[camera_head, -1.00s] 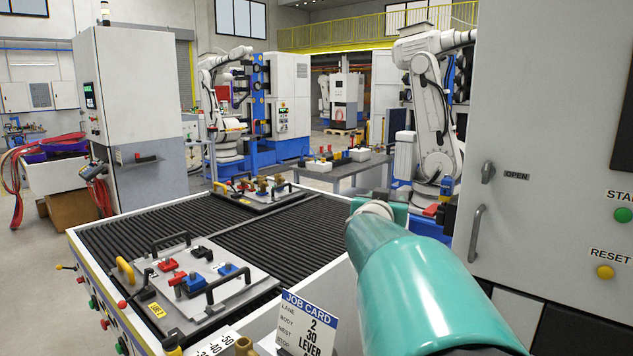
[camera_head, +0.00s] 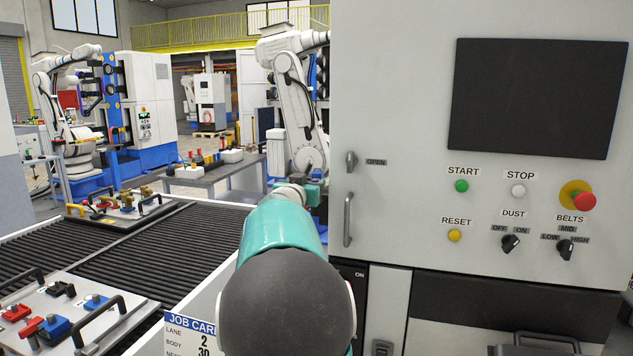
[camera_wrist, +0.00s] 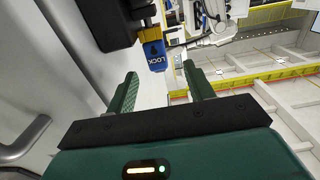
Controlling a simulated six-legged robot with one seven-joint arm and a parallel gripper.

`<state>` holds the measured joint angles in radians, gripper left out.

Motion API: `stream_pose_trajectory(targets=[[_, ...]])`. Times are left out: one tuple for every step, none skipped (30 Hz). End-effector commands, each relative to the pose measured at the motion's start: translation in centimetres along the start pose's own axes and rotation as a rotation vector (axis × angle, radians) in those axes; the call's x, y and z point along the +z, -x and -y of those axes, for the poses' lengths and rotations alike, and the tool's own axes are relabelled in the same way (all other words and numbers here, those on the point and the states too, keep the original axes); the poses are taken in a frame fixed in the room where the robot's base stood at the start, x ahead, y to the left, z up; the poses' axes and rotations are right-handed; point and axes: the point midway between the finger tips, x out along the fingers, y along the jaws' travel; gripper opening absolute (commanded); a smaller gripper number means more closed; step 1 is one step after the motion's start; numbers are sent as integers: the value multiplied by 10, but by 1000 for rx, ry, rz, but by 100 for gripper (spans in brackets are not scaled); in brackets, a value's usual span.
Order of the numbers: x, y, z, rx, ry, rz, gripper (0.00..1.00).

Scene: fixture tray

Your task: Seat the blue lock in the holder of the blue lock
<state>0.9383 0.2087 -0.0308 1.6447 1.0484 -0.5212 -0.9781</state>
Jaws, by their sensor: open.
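In the wrist view a blue lock (camera_wrist: 154,56) with the word LOCK and a yellow end shows beyond my fingertips. It adjoins a dark part above it; I cannot tell whether that part holds it. My gripper (camera_wrist: 161,76) is open, with its two teal fingers apart and nothing between them. The lock lies ahead of the gap, and I see no contact. In the head view my arm hides most of the gripper, and the lock is not recognisable. I cannot make out which part is the holder of the blue lock.
A grey machine cabinet (camera_head: 400,230) with buttons, knobs and a vertical handle (camera_head: 347,219) stands close on the right.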

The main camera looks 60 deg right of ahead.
Motion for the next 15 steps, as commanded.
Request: stream_pose_trajectory(targets=[[0, -5, -2, 3, 0, 0, 53], [0, -9, -3, 3, 0, 0, 53], [-1, -15, -4, 4, 0, -1, 53], [-1, -20, -4, 3, -1, 0, 53], [-1, -25, -5, 3, -1, 0, 53], [-2, -31, -6, 2, -2, 0, 53], [-1, -35, -4, 1, -1, 1, 53], [-1, -38, -4, 1, 0, 1, 53], [-2, -42, -3, 0, 0, 0, 53], [-2, -45, -2, 0, 0, 0, 53], [-2, -46, -2, -1, 0, 1, 53], [-2, -48, -2, -1, -1, 1, 53], [-2, -48, -2, -2, -1, 0, 53], [-2, -48, -2, -2, -1, 0, 53], [-2, -48, -2, -2, -1, 0, 53]])
